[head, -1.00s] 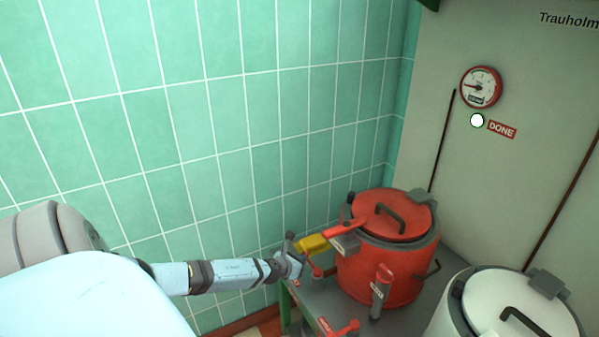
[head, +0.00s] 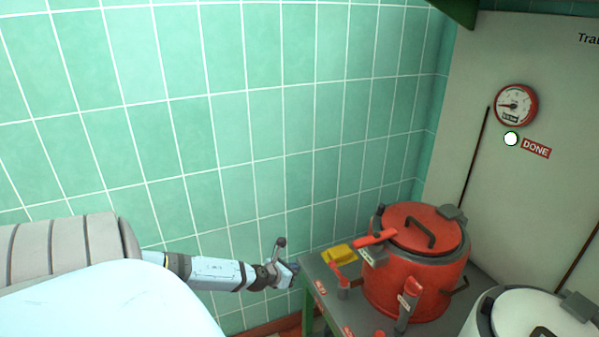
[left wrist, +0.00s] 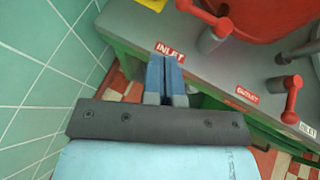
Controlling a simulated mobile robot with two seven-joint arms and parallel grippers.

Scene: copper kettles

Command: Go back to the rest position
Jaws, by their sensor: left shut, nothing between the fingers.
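My left gripper (head: 292,270) is at the left end of the grey bench in the head view, its arm coming in from the left. In the left wrist view its two blue fingers (left wrist: 165,78) are together and empty, by the bench edge and the INLET label (left wrist: 170,52). The red kettle (head: 415,275) stands on the bench to the right, its lid on. A red-handled inlet valve (head: 343,277) is just right of the gripper, apart from it. My right gripper is not in view.
A white kettle (head: 520,318) stands right of the red one. A yellow object (head: 338,253) lies near the bench's back corner. A gauge (head: 516,105) and DONE sign (head: 537,148) are on the wall panel. Green tiled wall (head: 230,110) runs behind my left arm.

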